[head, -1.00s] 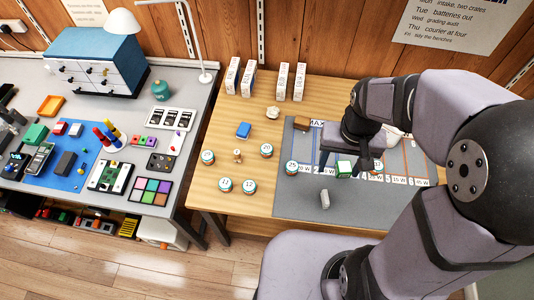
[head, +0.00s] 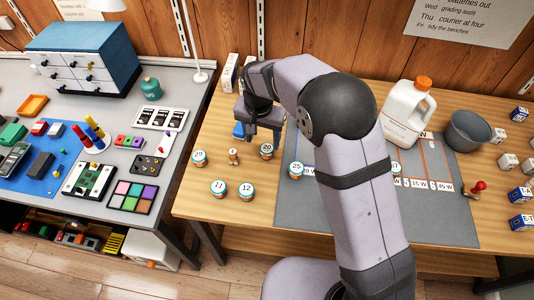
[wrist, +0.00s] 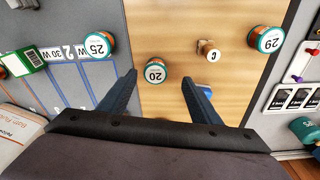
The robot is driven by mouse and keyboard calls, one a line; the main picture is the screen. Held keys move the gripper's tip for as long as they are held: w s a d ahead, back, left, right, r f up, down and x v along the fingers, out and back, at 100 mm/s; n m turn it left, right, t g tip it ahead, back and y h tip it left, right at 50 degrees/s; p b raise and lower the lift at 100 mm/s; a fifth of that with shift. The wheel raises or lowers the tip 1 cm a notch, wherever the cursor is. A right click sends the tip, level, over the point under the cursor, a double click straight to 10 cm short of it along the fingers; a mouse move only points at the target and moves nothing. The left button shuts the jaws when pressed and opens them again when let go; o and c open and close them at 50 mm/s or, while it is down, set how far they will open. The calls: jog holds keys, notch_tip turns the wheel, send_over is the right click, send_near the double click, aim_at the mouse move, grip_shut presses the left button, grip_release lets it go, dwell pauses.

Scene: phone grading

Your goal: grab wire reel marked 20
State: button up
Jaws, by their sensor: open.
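The wire reel marked 20 (head: 266,151) stands upright on the wooden table, with a white top and a teal and orange side. In the wrist view the reel marked 20 (wrist: 155,72) sits between the lines of my two open fingers, just beyond their tips. My gripper (head: 263,134) is open and empty, above and just behind the reel in the head view. In the wrist view my gripper (wrist: 158,78) shows both fingers apart, with nothing between them touching.
Reels marked 25 (head: 296,170), 29 (head: 199,158), 11 (head: 218,188) and 12 (head: 246,191) stand nearby. A small wooden piece (head: 233,157) stands left of reel 20. A blue block (wrist: 205,92) is by my right finger. A white jug (head: 408,115) stands right.

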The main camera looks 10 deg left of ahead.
aim_at(267, 148)
jog(key=shift+w+d+f, duration=0.15)
jog(key=shift+f, duration=0.85)
jog(key=shift+w+d+f+p, duration=0.15)
jog(key=shift+d+f+p, duration=0.05)
jog(key=shift+f+p, duration=0.45)
jog(key=shift+w+d+f+p, duration=0.1)
jog(key=shift+w+f+p, duration=0.1)
jog(key=shift+f, duration=0.4)
jog(key=shift+w+d+f+p, duration=0.15)
jog(key=shift+f+p, duration=0.1)
jog(key=shift+f, duration=0.4)
jog(key=shift+w+a+f+p, duration=0.1)
jog(key=shift+w+f+p, duration=0.1)
jog(key=shift+f, duration=0.4)
jog(key=shift+s, duration=0.1)
jog(key=shift+c, duration=0.4)
jog(key=c, duration=1)
jog(key=shift+c, duration=0.2)
jog(key=shift+r, duration=0.1)
notch_tip(267, 148, up, 10)
jog(key=shift+f+b, duration=0.1)
jog(key=shift+b, duration=1.1)
